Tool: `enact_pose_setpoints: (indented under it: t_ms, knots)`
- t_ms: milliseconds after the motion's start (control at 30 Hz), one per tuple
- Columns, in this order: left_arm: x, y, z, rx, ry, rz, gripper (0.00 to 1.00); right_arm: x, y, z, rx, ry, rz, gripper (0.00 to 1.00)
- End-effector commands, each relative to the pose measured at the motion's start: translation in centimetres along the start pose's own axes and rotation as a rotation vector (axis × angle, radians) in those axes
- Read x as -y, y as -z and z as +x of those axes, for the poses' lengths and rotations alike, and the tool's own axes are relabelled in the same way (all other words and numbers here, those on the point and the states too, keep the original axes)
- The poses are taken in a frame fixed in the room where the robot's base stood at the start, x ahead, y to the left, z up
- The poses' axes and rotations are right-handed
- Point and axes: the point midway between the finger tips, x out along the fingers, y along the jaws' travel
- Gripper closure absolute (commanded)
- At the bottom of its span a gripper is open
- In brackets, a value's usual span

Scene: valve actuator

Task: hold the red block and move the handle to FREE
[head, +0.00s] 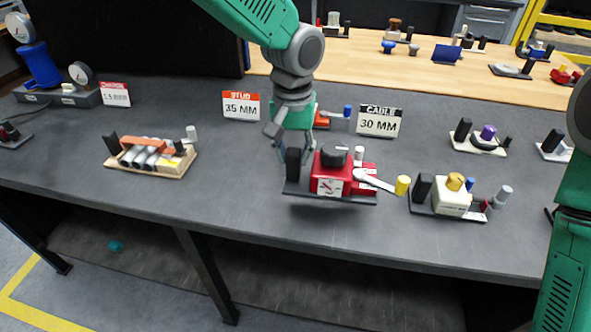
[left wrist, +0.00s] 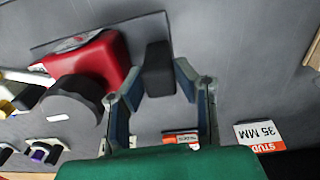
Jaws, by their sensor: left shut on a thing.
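The red block (head: 330,176) sits on a dark plate (head: 350,198) near the front middle of the table. It has a black round knob on top and a white dial on its front. Its pale handle (head: 374,180) points right and ends in a yellow tip (head: 402,185). A black post (head: 293,163) stands at the plate's left end. My left gripper (head: 296,150) is shut on this post; in the left wrist view its fingers (left wrist: 158,85) flank the post (left wrist: 157,68), beside the red block (left wrist: 112,50). I cannot read a FREE mark. My right gripper is out of view.
A cream block with a yellow knob (head: 451,197) stands close to the right of the yellow tip. Signs for 35 MM (head: 241,106) and 30 MM (head: 379,122) stand behind. A wooden tray (head: 150,157) lies left. Free table lies between tray and red block.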

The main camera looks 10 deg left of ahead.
Motion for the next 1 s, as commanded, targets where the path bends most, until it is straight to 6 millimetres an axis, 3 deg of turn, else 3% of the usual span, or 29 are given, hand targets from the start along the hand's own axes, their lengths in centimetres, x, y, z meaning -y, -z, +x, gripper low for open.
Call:
enact_pose_setpoints:
  t_ms: [67, 167, 500, 1000]
  knots:
    - [0.0, 0.1, -1.5, -0.005, -0.002, -0.001, 1.00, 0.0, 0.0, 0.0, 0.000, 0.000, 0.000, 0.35]
    - [-0.1, 0.1, -1.8, -0.001, -0.002, 0.000, 1.00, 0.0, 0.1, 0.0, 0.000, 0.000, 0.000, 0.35]
    - [-0.1, 0.1, 3.7, 0.000, -0.003, 0.000, 1.00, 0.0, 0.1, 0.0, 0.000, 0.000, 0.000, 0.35]
    - [0.0, 0.2, 5.9, -0.002, -0.004, 0.001, 1.00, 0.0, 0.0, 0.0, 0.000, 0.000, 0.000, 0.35]
